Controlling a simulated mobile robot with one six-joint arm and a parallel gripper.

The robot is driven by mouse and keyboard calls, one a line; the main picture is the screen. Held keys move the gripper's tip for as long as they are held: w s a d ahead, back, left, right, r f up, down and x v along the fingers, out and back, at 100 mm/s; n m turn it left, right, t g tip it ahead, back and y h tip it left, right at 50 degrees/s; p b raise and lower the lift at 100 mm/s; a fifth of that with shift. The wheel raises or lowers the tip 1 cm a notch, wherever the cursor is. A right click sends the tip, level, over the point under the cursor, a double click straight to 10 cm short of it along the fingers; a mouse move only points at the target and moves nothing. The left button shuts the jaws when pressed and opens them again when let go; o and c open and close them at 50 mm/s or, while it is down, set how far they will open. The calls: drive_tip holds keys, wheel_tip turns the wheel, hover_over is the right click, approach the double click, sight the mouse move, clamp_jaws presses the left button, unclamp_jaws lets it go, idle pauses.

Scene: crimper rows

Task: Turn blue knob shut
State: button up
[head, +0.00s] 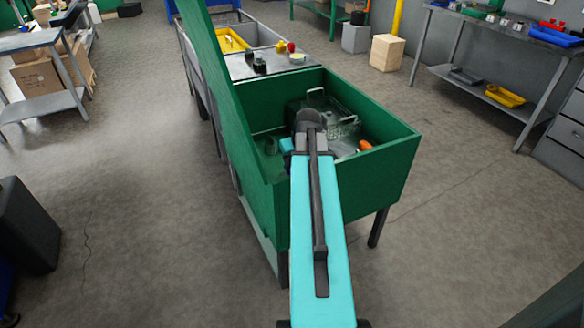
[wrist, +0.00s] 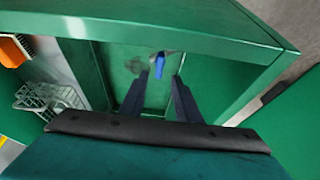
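The blue knob (wrist: 159,66) is small and elongated, on the green inner wall of the box, upper middle of the wrist view. A grey patch on the wall lies just left of it. My gripper (wrist: 159,78) is open, with its two dark fingers on either side of the knob's line and a clear gap between them. The fingers look apart from the knob; how far is hard to tell. In the head view my arm reaches into the open green box (head: 404,158), and it hides the knob and fingers.
A wire basket (head: 346,128) and an orange item (head: 364,145) lie inside the box; both show left in the wrist view. The box's raised green lid (head: 222,90) stands left of my arm. A grey worktop (head: 285,62) adjoins behind.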

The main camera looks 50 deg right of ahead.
drive_tip(key=v, duration=0.8)
drive_tip(key=shift+w+r, duration=0.1)
idle(0.6)
